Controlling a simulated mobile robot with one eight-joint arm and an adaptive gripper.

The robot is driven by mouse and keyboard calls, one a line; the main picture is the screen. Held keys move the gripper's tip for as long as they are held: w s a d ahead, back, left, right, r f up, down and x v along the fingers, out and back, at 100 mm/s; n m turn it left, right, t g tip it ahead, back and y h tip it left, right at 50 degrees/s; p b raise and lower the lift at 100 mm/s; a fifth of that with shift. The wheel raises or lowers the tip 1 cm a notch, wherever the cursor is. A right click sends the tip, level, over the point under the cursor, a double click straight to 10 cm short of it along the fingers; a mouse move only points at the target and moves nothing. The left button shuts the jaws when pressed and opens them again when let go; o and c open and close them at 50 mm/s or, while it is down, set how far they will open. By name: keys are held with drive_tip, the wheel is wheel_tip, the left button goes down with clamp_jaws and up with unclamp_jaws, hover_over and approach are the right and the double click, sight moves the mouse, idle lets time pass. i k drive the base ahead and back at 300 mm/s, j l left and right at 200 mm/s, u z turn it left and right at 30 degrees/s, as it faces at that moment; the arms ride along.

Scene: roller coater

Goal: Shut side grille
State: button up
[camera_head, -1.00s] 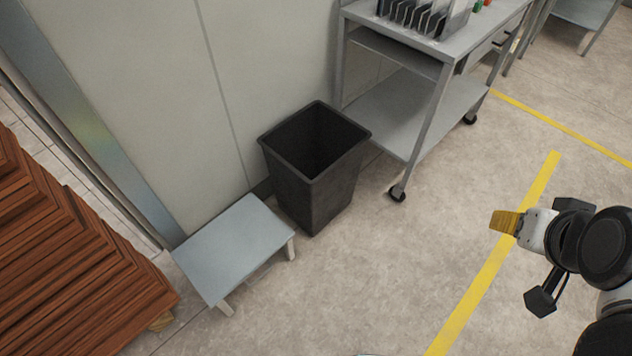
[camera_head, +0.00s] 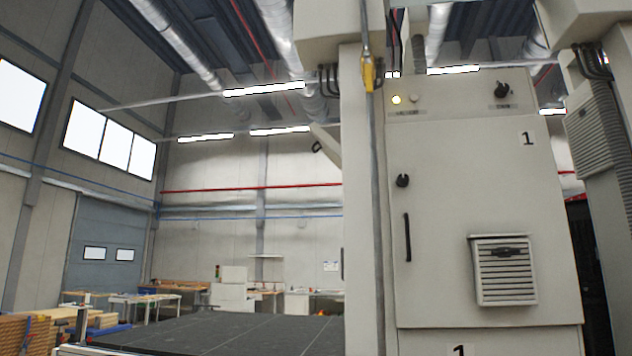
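A louvred grille (camera_head: 505,272) is on the lower right of the front of a light grey cabinet (camera_head: 450,180) marked 1. It has slanted slats and a dark latch or handle at its top. It stands out from the panel, and I cannot tell whether it is fully closed. Another ribbed, louvred panel (camera_head: 598,125) shows on a grey unit at the right edge. I cannot tell which of the two is the side grille. My gripper is outside the picture.
A wide dark table-like surface (camera_head: 220,335) lies at lower left.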

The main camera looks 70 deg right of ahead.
sight(327, 145)
drive_tip(key=z, duration=2.55)
